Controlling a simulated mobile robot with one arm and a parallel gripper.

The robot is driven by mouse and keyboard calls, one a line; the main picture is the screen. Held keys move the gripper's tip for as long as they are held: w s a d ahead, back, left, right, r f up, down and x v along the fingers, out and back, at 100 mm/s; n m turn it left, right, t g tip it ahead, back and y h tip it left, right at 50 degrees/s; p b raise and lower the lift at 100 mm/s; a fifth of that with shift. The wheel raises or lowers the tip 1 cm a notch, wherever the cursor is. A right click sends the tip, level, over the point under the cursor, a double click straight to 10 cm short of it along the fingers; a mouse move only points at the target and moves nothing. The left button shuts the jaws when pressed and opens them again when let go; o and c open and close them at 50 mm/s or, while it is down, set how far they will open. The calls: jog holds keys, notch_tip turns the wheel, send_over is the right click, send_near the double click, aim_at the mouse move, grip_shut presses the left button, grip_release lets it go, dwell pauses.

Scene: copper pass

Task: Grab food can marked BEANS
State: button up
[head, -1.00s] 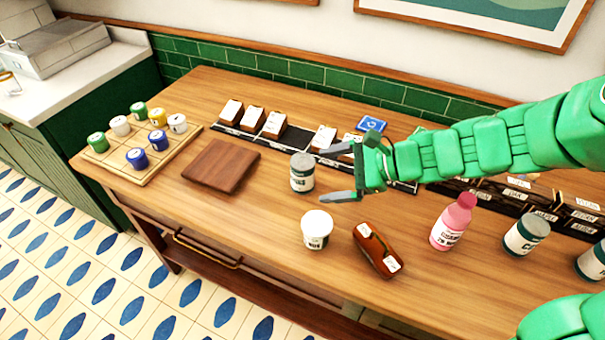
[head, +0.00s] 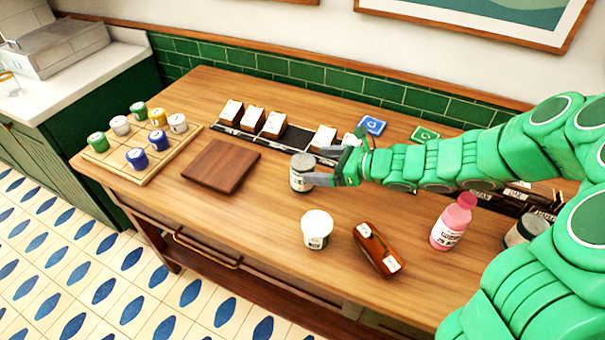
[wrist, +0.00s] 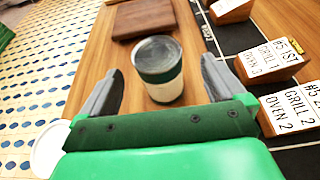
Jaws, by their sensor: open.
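A can (head: 301,174) with a pale label and dark bands stands upright on the wooden table; its lettering is too small to read. In the wrist view my gripper (wrist: 160,92) shows a gap between each finger and the can.
A white-lidded tub (head: 317,229), a brown case (head: 377,249) and a pink bottle (head: 453,222) stand nearer the front. A dark wooden board (head: 221,166) lies left of the can. Labelled wooden blocks (head: 274,124) line a black strip behind. Several small pots (head: 137,158) stand on a tray.

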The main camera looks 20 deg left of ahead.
aim_at(303, 162)
jog(key=shift+s+x, duration=0.2)
jog(key=shift+x, duration=2.55)
jog(key=shift+c, duration=0.2)
jog(key=c, duration=1.4)
jog(key=shift+r, duration=0.1)
jog(key=shift+r, duration=0.35)
notch_tip(303, 162, up, 3)
jog(key=shift+s+d+r, duration=0.1)
jog(key=shift+s+d, duration=0.05)
jog(key=shift+s+d+r, duration=1.4)
jog(key=shift+s+r, duration=0.1)
jog(key=shift+s, duration=0.25)
jog(key=shift+s+d+r, duration=1.4)
jog(key=shift+s+r, duration=0.05)
jog(key=shift+s, duration=0.3)
jog(key=shift+s+d+r, duration=1.4)
jog(key=shift+s+r, duration=0.1)
jog(key=shift+s, duration=0.25)
